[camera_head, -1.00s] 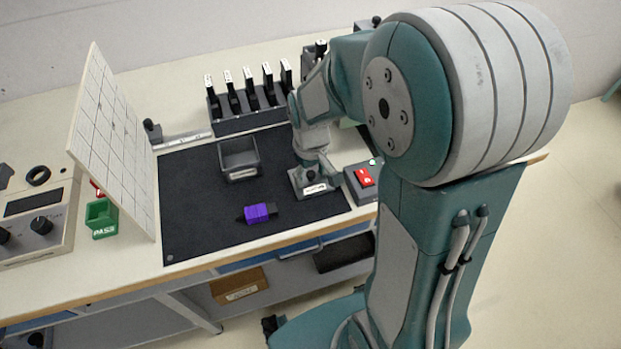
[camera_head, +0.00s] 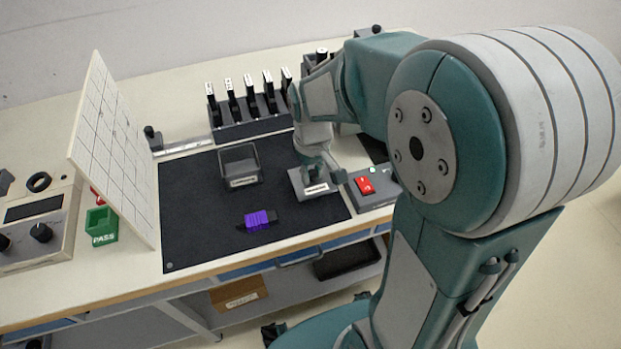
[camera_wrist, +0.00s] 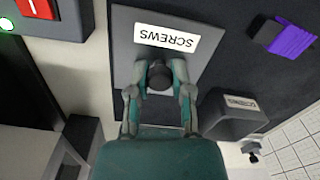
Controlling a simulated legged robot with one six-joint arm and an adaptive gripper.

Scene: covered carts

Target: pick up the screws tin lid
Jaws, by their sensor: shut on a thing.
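The screws tin lid (camera_head: 322,190) is a flat grey square plate with a white label and a dark round knob. It lies at the right edge of the black mat. In the wrist view the lid (camera_wrist: 125,50) shows its label, reading SCREWS, upside down. My gripper (camera_wrist: 160,78) is shut on the lid's knob, one finger on each side. In the head view my gripper (camera_head: 318,172) comes down onto the lid from above.
A grey open bin (camera_head: 240,181) and a purple-and-black object (camera_head: 257,220) are on the mat (camera_head: 195,235). A box with a red switch (camera_head: 365,185) stands close right of the lid. A rack of several black-handled items (camera_head: 250,128) stands behind. A white grid panel (camera_head: 105,150) is at left.

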